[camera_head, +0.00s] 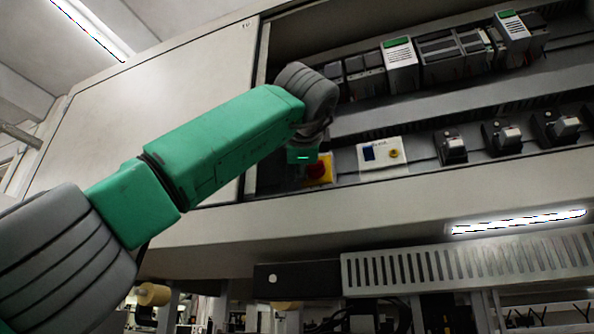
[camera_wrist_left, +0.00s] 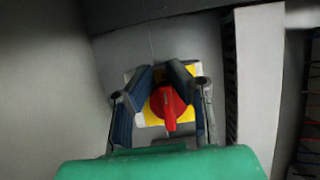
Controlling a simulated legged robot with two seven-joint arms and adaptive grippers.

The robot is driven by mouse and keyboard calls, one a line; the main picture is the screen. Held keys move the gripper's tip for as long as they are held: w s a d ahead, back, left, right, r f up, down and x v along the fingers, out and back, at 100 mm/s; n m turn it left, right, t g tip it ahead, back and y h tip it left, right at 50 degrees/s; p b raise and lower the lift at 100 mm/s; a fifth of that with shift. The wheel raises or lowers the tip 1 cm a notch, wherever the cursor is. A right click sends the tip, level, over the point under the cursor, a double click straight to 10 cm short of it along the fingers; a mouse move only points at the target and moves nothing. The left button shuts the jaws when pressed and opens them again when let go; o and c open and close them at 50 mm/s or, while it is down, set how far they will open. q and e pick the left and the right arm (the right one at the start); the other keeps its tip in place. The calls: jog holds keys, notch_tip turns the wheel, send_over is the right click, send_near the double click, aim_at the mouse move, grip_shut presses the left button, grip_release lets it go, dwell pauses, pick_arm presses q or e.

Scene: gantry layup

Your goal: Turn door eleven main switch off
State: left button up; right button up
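The main switch (camera_head: 318,171) is a red rotary knob on a yellow plate, at the lower left of the open cabinet in the head view. My left wrist partly covers it there. In the left wrist view the red knob (camera_wrist_left: 170,106) has its handle pointing down. My left gripper (camera_wrist_left: 166,78) is open, with one blue-padded finger on each side of the knob. I cannot tell whether the fingers touch it. The head view hides most of the left fingers behind my wrist. My right gripper is not in either view.
Modules on rails (camera_head: 400,66) fill the upper row. A large closed door (camera_head: 130,105) stands to the left. A slotted duct (camera_head: 470,262) runs below.

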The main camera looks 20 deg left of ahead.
pick_arm(q)
jog(key=shift+o, duration=1.1)
jog(key=shift+d+f, duration=0.15)
jog(key=shift+d, duration=0.35)
jog(key=v, duration=1.1)
jog(key=shift+s+d, duration=0.2)
jog(key=shift+s, duration=0.15)
